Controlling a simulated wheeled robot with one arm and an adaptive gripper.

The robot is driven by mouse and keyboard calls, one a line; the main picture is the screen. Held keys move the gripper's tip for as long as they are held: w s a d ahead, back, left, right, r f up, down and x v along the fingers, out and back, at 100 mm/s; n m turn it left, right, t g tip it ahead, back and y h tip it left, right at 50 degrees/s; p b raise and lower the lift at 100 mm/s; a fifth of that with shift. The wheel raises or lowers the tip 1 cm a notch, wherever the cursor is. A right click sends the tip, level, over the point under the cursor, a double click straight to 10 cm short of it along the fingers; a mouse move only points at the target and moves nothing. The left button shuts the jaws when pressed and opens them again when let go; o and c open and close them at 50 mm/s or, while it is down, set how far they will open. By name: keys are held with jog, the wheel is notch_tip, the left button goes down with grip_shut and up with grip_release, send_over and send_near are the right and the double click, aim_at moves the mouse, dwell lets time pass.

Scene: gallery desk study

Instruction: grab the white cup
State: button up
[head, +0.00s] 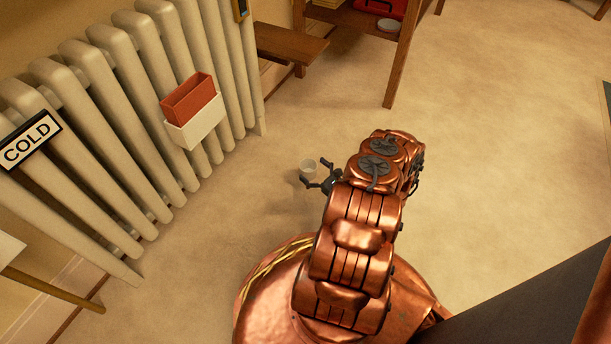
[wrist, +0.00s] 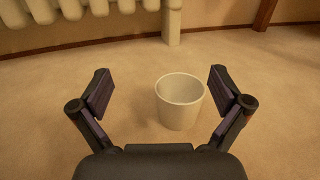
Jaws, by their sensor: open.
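The white cup (wrist: 178,112) stands upright on the carpet in the wrist view, its open top facing up. It looks empty. It lies between the two fingers, a little right of the middle and closer to the right finger. My gripper (wrist: 161,92) is open, and neither finger appears to touch the cup. In the head view the cup (head: 308,168) is small, on the floor to the left of my arm. My gripper (head: 318,174) is right beside it there, and part of it is hidden by my arm.
A cream radiator (head: 110,110) lines the wall at left, with a red and white box (head: 193,110) on it and a COLD sign (head: 30,139). A wooden bench (head: 290,42) and a shelf unit (head: 398,62) stand at the back. Open carpet (head: 490,150) lies to the right.

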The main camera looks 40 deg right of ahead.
aim_at(314, 172)
jog(key=shift+m+h, duration=0.8)
jog(key=shift+h, duration=0.1)
jog(key=s+f, duration=0.1)
jog(key=f, duration=0.1)
jog(key=s+d+f, duration=0.1)
jog(key=s+f+b, duration=0.1)
jog(key=f, duration=0.1)
jog(key=shift+d+f, duration=0.3)
jog(key=shift+w+d+f+g, duration=0.1)
jog(key=shift+w+g, duration=0.05)
jog(key=shift+g, duration=0.15)
jog(key=shift+w+d+r+p, duration=0.1)
jog(key=shift+w+p, duration=0.05)
jog(key=shift+w, duration=0.75)
jog(key=shift+w+d+r+p, duration=0.15)
jog(key=shift+w+p, duration=0.05)
jog(key=shift+w, duration=0.65)
jog(key=shift+w+d+r+p, duration=0.1)
jog(key=shift+w+p, duration=0.05)
jog(key=shift+w, duration=0.75)
jog(key=shift+w+d, duration=0.1)
jog(key=shift+w, duration=1)
jog(key=c, duration=1.2)
jog(key=shift+c, duration=0.2)
